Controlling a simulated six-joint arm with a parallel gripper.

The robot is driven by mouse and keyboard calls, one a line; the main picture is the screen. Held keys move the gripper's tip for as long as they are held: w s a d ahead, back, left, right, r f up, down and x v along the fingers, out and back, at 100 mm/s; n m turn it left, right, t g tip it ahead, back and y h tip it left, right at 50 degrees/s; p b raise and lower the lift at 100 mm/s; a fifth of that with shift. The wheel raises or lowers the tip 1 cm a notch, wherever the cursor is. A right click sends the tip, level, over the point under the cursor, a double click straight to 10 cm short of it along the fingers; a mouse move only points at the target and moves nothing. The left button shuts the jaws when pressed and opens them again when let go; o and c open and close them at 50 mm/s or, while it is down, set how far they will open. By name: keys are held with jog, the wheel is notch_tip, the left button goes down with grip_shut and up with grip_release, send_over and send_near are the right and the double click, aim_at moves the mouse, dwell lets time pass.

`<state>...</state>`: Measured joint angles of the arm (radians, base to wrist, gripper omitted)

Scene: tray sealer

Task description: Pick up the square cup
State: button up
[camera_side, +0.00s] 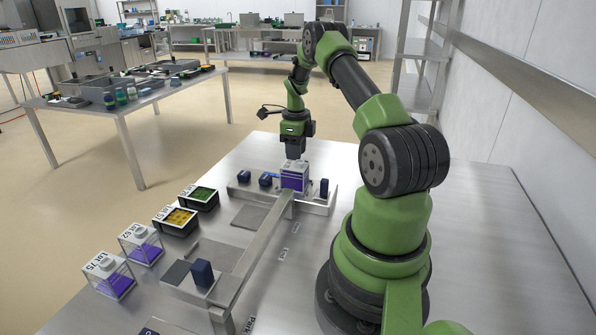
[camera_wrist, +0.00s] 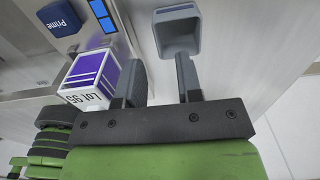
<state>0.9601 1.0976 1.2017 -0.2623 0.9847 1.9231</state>
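A square cup with a white labelled top and purple, white-striped sides (camera_side: 295,180) stands at the far end of the metal fixture in the side view. In the wrist view the cup (camera_wrist: 87,78) is at the left, with "Lot 95" on its white face. My gripper (camera_side: 295,156) points down just above or behind it. In the wrist view my gripper (camera_wrist: 161,72) is open with nothing between its fingers. The cup lies outside the left finger, close to it; I cannot tell whether they touch.
A blue-grey hollow block (camera_wrist: 178,30) is ahead of the fingers. Clear cups (camera_side: 140,244) and dark trays (camera_side: 176,221) line the table's left edge.

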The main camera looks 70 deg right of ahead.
notch_tip(320, 180, down, 6)
jog(key=shift+a+r, duration=0.1)
jog(key=shift+a, duration=0.05)
grip_shut()
